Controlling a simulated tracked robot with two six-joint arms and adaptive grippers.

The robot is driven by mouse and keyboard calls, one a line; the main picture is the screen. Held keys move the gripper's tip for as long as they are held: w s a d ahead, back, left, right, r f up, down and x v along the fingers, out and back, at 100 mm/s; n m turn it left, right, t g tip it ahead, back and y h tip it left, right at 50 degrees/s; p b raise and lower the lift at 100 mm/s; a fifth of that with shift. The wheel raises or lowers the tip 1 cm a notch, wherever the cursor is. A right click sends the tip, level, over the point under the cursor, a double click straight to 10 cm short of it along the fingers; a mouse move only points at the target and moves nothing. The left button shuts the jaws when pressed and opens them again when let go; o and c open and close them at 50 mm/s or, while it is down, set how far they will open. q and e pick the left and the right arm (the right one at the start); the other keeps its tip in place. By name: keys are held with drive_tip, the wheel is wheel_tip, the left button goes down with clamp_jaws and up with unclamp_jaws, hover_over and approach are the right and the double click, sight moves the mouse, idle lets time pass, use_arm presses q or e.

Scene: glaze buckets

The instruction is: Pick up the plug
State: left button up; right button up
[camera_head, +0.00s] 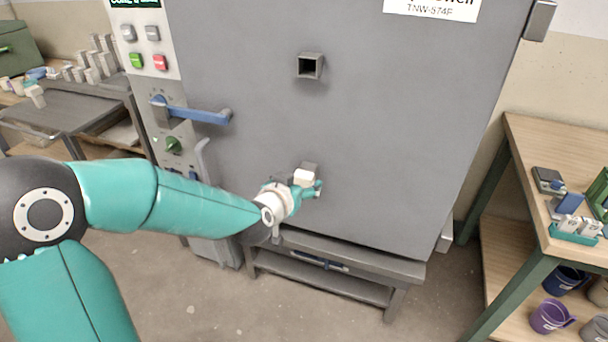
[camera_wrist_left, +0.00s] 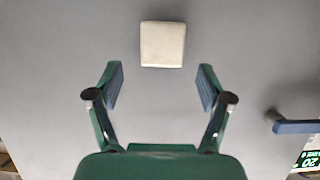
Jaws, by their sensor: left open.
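The plug is a pale, square-faced block (camera_head: 304,177) on the lower part of the grey kiln door (camera_head: 400,130). A short grey piece shows just behind it. In the wrist view the plug (camera_wrist_left: 162,44) lies beyond the fingertips, centred between the two fingers. My left gripper (camera_head: 306,188) is at the door close to the plug, partly overlapping it in the head view. In the wrist view the left gripper (camera_wrist_left: 160,84) is open, with nothing between its fingers. My right gripper is not in view.
An empty square port (camera_head: 309,66) sits higher on the door. A blue door handle (camera_head: 195,113) is to the left, below buttons. The kiln stands on a low grey stand (camera_head: 330,265). A wooden workbench (camera_head: 560,145) with small items is at right, and a grey table (camera_head: 65,105) at left.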

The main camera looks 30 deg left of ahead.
sight(302, 181)
use_arm(q)
drive_tip(key=shift+x, duration=2.7)
drive_tip(key=shift+s+f, duration=0.15)
drive_tip(key=shift+c, duration=0.3)
drive_tip(key=c, duration=1.2)
drive_tip(key=shift+c, duration=0.2)
drive_tip(key=shift+s, duration=0.45)
drive_tip(key=s+d+b, duration=0.4)
drive_tip(key=s+b, duration=0.5)
drive_tip(key=s, duration=0.7)
drive_tip(key=shift+s, duration=0.2)
